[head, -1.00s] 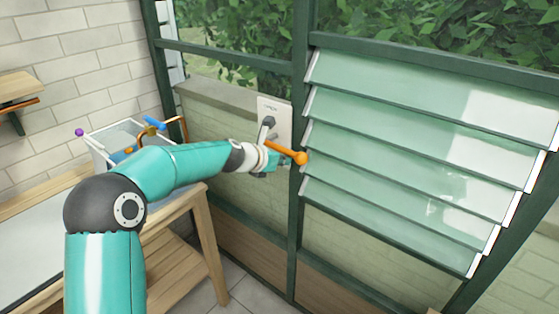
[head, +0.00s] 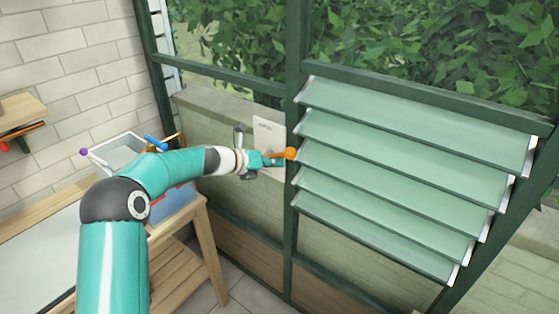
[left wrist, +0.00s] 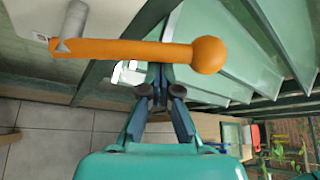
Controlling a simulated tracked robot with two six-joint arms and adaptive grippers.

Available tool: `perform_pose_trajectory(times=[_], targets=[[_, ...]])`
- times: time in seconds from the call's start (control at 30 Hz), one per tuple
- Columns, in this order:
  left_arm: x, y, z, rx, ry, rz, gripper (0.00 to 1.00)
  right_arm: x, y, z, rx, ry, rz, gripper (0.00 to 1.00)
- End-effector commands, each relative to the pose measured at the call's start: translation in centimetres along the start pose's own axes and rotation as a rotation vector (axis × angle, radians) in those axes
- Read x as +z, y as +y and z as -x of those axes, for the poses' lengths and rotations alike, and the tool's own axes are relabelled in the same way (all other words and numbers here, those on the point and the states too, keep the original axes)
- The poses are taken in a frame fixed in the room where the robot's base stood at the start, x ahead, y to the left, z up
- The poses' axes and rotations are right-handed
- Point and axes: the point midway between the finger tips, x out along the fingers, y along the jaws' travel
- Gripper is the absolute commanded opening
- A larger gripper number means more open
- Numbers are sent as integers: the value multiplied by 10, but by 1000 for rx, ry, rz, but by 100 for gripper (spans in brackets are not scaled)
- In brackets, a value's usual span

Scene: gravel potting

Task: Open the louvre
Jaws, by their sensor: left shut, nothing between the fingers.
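The louvre (head: 400,130) fills the right of the head view, with several pale green glass slats in a dark green frame. The slats are tilted, their edges standing out from the frame. Its orange lever with a ball knob (head: 290,154) sits left of the slats, by a pale wall plate (head: 264,131). In the left wrist view the lever (left wrist: 130,51) runs across the picture to its ball (left wrist: 208,55). My left gripper (head: 275,160) is shut and empty; its fingertips (left wrist: 160,75) are at the lever, and I cannot tell if they touch. My right gripper is not in view.
A wooden bench (head: 190,215) with a pale bin (head: 118,150) stands left, partly behind my left arm. A wooden shelf (head: 20,110) is on the brick wall. A green window post (head: 296,60) stands beside the lever. Tiled floor is clear below.

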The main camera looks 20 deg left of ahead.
Motion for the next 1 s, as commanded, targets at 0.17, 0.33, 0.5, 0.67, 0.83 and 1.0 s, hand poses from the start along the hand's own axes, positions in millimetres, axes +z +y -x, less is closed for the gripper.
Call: perform_pose_trajectory(times=[0.17, 0.33, 0.5, 0.67, 0.83, 1.0], targets=[[4, -1, 2, -20, -1, 34, 0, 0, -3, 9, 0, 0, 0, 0], [4, -1, 2, -26, -2, 43, 0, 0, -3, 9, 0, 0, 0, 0], [4, -1, 2, -26, -2, 42, 0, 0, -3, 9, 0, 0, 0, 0], [4, -1, 2, -26, -2, 42, 0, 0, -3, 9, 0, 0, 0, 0], [-3, 0, -2, -27, 0, 41, 0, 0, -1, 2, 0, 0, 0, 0], [-22, 1, -12, -29, 3, 41, 0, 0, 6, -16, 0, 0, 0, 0]])
